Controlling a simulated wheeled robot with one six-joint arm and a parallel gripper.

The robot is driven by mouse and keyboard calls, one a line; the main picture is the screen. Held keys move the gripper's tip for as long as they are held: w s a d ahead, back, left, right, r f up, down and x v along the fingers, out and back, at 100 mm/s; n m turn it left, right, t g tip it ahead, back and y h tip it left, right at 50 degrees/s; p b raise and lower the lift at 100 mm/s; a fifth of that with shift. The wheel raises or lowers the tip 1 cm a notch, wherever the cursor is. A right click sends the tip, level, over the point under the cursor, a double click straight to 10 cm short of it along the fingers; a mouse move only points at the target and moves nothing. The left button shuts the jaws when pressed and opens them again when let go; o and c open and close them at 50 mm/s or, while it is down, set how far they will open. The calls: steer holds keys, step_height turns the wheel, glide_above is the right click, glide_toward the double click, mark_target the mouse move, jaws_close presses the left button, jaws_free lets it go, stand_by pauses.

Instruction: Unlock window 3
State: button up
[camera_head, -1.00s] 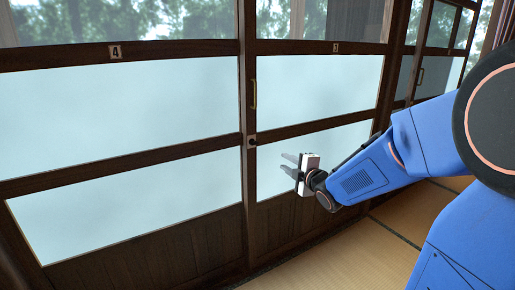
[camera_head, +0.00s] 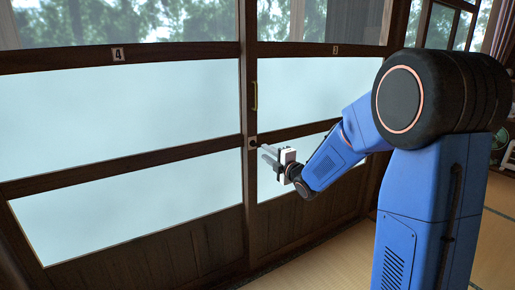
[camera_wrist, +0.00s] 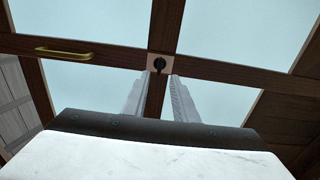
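Window 3 (camera_head: 320,92) is a wooden-framed sliding pane under a "3" plate (camera_head: 335,50). A small dark round lock (camera_head: 252,142) sits on a light square plate on the post where windows 3 and 4 meet. In the wrist view the lock (camera_wrist: 159,64) shows just beyond and between my fingertips. My gripper (camera_head: 264,152) is just right of the lock and slightly below it, in front of the window. Its two fingers (camera_wrist: 159,77) are apart with nothing between them. I cannot tell whether they touch the lock.
A brass handle (camera_head: 255,95) is upright on window 3's frame above the lock; it also shows in the wrist view (camera_wrist: 64,50). Window 4 (camera_head: 110,105), with its "4" plate (camera_head: 118,55), is at the left. The tatami floor (camera_head: 335,262) in front is clear.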

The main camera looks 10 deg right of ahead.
mark_target(256, 145)
steer(key=x, duration=0.8)
steer(key=shift+c, duration=0.4)
steer(key=shift+s, duration=0.1)
jaws_close()
